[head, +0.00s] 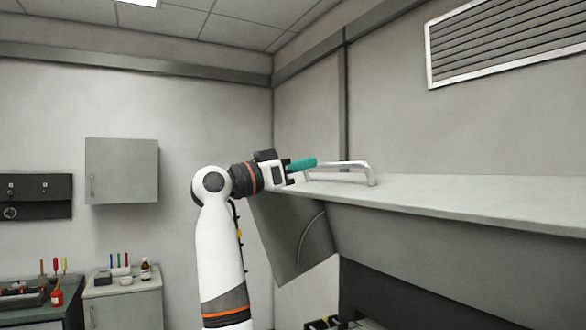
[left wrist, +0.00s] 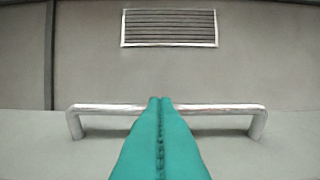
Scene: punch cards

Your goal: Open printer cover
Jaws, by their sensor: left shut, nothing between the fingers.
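The printer cover (head: 470,197) is a broad light grey panel at the right of the head view. It stands high, with a dark opening (head: 385,297) below it. A silver bar handle (head: 345,165) is fixed on the cover's upper face. The handle also spans the left wrist view (left wrist: 215,109). My left gripper (head: 314,162) has teal fingers, which are shut and empty. They point at the handle, and in the left wrist view their tips (left wrist: 160,99) overlap the middle of the bar. I cannot tell whether they touch it. My right gripper is out of view.
A wall cabinet (head: 122,171) hangs at the left. Below it, a small cabinet (head: 124,305) holds bottles and tools, beside a green-topped bench (head: 62,285). A vent (head: 505,43) is on the wall behind the cover. The space above the cover is clear.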

